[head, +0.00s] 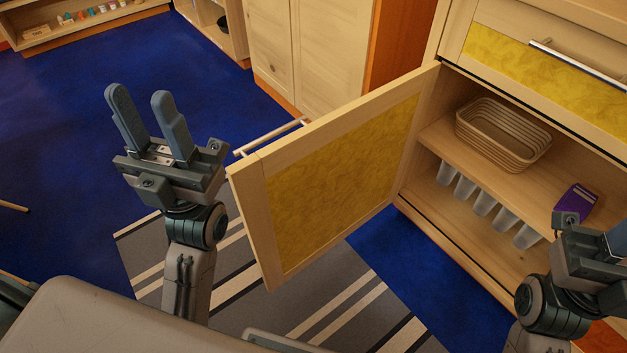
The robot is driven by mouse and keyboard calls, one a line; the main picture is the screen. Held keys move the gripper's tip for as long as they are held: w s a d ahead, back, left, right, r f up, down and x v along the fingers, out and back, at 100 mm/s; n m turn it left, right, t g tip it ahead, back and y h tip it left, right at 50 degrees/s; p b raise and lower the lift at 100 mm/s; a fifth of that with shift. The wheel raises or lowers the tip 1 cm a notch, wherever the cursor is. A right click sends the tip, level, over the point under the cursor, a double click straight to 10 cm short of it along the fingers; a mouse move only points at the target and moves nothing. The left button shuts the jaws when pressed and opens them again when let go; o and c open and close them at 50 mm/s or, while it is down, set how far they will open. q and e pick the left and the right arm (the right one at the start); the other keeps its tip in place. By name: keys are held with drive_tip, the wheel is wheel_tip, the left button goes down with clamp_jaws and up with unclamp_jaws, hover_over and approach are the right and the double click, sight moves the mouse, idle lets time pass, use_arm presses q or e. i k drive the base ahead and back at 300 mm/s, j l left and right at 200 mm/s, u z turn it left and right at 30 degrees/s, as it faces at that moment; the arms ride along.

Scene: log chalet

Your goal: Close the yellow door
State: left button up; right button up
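The yellow door (345,183) has a light wood frame and a yellow panel. It stands wide open, swung out from the cabinet (447,225) on the right, with its hinge side at the cabinet's left edge. Its bar handle (270,136) is on the outer face, near the free end. My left gripper (145,107) is to the left of the door's free edge, fingers pointing up and apart, empty and not touching the door. My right gripper (598,235) is at the right edge in front of the open cabinet, partly cut off by the frame.
Inside the cabinet are a woven basket (503,135), several translucent cups (487,205) and a purple box (575,204). Above is a yellow drawer (545,75) with a metal handle. A striped rug (330,290) lies on the blue floor below. Another wooden cabinet (322,50) stands behind the door.

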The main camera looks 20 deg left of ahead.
sight(299, 195)
drive_tip(key=j+z, duration=0.45)
drive_tip(key=j, duration=0.35)
drive_tip(key=k+j+z, duration=0.1)
drive_tip(key=j+z, duration=0.4)
drive_tip(key=j, duration=0.25)
drive_tip(key=j+z, duration=0.25)
drive_tip(key=j, duration=0.3)
drive_tip(key=i+j+z, duration=0.1)
drive_tip(key=j+z, duration=0.2)
drive_tip(key=j, duration=0.25)
drive_tip(key=j+z, duration=0.25)
drive_tip(key=j, duration=0.25)
drive_tip(key=k+j+z, duration=0.1)
drive_tip(key=j+z, duration=0.2)
drive_tip(key=j, duration=0.25)
drive_tip(key=k+j+z, duration=0.25)
drive_tip(key=j, duration=0.25)
drive_tip(key=k+j+z, duration=0.1)
drive_tip(key=j+z, duration=0.15)
drive_tip(key=j, duration=0.25)
drive_tip(key=k+j+z, duration=0.3)
drive_tip(key=j, duration=0.15)
drive_tip(key=k+j+z, duration=0.25)
drive_tip(key=j, duration=0.2)
drive_tip(key=i, duration=0.1)
